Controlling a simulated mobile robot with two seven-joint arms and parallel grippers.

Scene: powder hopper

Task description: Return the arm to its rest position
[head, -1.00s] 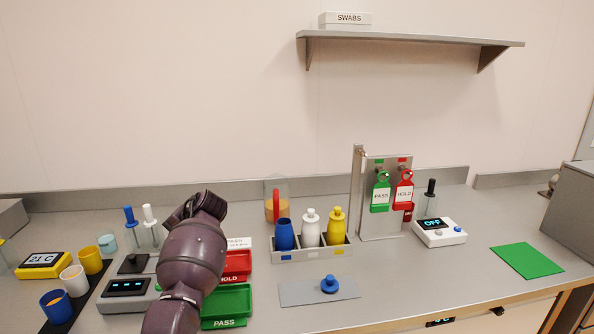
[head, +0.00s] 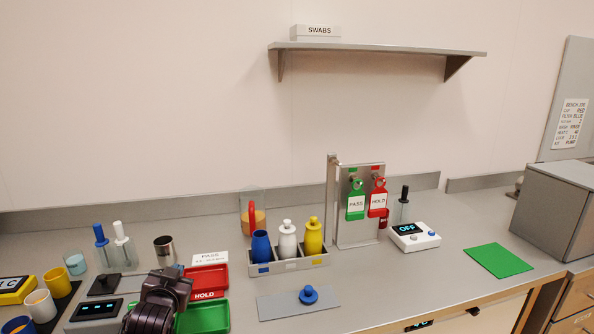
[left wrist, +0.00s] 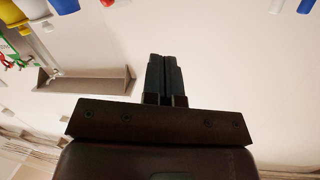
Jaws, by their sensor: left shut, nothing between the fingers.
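My left gripper (head: 165,287) is low at the front left of the bench in the head view, in front of the red HOLD tray (head: 208,282) and over part of the green tray (head: 205,318). In the left wrist view its two dark fingers (left wrist: 165,75) are together with nothing between them. That view shows mostly pale wall and the shelf, with bottles at its top edge. My right gripper is in neither view.
A grey display box (head: 93,311) is beside my left gripper. A metal cup (head: 165,250) stands behind it. A rack (head: 290,266) holds blue, white and yellow bottles. A tag stand (head: 361,232) is to its right. A green mat (head: 498,260) lies at right.

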